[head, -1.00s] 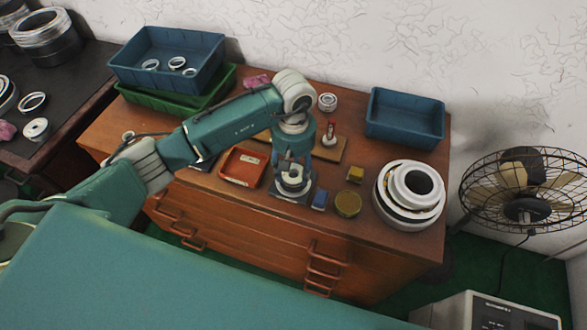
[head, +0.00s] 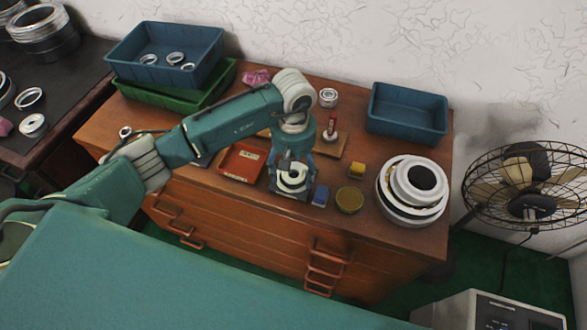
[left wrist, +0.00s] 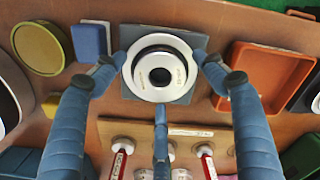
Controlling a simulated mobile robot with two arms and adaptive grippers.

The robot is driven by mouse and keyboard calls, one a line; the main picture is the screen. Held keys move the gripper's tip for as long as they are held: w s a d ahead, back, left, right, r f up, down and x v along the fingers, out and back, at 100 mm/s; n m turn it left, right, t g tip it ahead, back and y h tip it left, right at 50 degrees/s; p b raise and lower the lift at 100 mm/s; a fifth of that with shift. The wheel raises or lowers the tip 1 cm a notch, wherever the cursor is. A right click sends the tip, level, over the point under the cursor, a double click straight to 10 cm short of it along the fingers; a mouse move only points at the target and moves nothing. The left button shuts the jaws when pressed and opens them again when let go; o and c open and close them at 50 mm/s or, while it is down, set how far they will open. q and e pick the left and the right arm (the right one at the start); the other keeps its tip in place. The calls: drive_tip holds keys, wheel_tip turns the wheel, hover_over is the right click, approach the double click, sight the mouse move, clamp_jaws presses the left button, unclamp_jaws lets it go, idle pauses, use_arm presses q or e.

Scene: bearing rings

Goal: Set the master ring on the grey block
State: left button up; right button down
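The master ring (left wrist: 176,60), pale metal with a dark inner band and small markings, lies flat over the grey block (left wrist: 186,97) in the left wrist view. The block is a dark grey square whose edges show around the ring. In the head view the ring (head: 292,179) also shows over the block, partly behind the fingers. My left gripper (left wrist: 161,75) is above the ring with its three blue fingers spread around it. The fingertips are close to the ring's rim; any small gap is hard to see. My right gripper is not in view.
An orange tray (head: 240,163) is left of the block; a blue box (head: 320,196), a yellow-lidded tin (head: 349,200) and stacked white rings (head: 415,184) are to its right. A wooden board (head: 331,150) with red-handled pieces lies behind. Blue bins stand farther back.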

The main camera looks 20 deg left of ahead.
use_arm(q)
wheel_tip(320, 180, up, 12)
idle(0.7)
idle(0.7)
